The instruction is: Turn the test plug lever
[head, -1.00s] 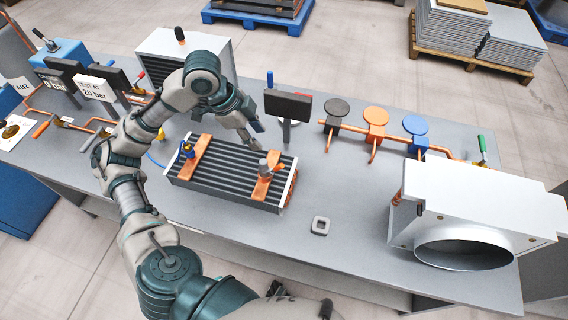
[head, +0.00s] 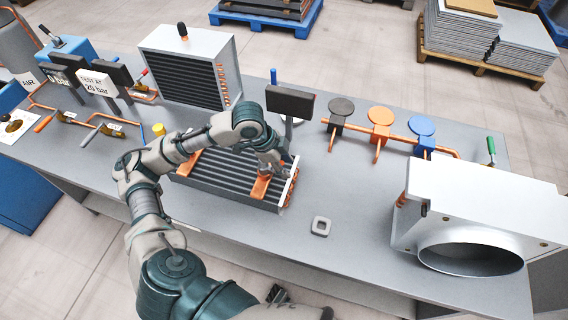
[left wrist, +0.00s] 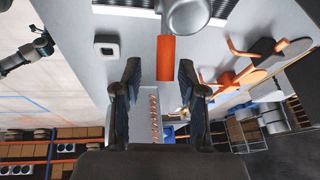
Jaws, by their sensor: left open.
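The test plug has a round grey body (left wrist: 186,16) and an orange lever handle (left wrist: 165,58), seen close in the left wrist view. In the head view the plug is largely hidden by my left gripper (head: 274,172), at the right orange strap (head: 260,187) of the finned coil (head: 225,190). My left gripper (left wrist: 158,85) is open, with the orange handle in the gap between its fingers. I cannot tell whether either finger touches it. A dark part, likely my right gripper (head: 278,294), shows at the bottom edge of the head view; its jaws are unclear.
A dark panel on a stand (head: 290,102) rises just behind the coil. A grey square ring (head: 321,226) lies to the right, near a white duct box (head: 470,205). Orange pipework with round discs (head: 381,116) stands behind. The bench between is clear.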

